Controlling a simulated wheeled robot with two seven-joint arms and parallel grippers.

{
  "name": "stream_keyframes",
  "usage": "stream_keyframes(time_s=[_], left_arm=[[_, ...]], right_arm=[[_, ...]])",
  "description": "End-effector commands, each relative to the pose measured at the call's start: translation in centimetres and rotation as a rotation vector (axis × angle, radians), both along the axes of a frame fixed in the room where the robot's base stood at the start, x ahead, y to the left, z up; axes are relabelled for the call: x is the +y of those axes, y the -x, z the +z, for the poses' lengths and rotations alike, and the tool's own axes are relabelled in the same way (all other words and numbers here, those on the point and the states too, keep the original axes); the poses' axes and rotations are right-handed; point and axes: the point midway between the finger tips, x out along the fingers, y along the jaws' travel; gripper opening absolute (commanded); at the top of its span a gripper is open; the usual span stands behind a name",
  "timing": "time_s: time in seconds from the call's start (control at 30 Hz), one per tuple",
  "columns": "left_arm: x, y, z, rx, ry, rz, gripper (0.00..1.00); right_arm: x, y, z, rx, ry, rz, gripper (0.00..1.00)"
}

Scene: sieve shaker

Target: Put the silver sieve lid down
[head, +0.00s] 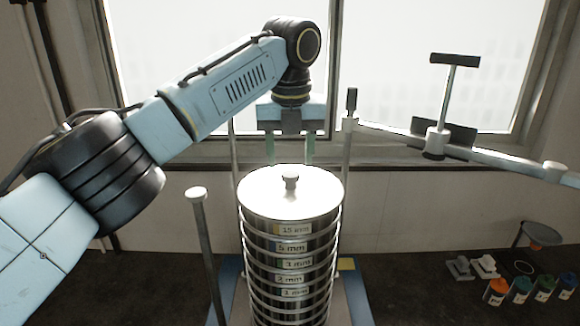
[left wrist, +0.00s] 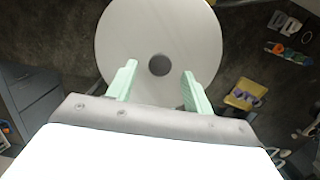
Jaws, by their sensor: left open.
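The silver sieve lid (head: 290,190), round with a small knob in its centre, lies on top of the sieve stack (head: 291,268). The stack's sieves carry size labels such as 15 mm and 5 mm. My left gripper (head: 290,150) is open and empty, pointing down at the lid's far side, above it. In the left wrist view the lid (left wrist: 160,28) shows from above, and the fingers of my left gripper (left wrist: 157,85) stand apart on either side of its dark knob, not touching it. My right gripper is in neither view.
Upright rods (head: 206,250) stand around the stack on the shaker's blue base (head: 357,295). A pale clamp arm with a T-handle (head: 440,110) reaches out at the right. Several coloured jars (head: 520,290) and grey pieces (head: 472,268) stand on the dark bench at the right.

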Motion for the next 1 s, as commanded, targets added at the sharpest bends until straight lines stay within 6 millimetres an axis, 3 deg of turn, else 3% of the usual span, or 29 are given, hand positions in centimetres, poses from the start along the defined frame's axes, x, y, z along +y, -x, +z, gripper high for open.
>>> stream_keyframes(time_s=[0.2, 0.4, 1.0], left_arm=[[-0.1, 0.8, 5.1, -0.002, 0.002, 0.000, 0.51], [-0.1, 1.2, 7.9, -0.001, 0.000, 0.000, 0.51], [-0.1, 1.3, 8.8, 0.000, 0.000, -0.001, 0.51]], right_arm=[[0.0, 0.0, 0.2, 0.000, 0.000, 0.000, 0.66], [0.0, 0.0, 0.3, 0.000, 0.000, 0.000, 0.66], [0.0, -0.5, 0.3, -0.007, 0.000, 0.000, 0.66]])
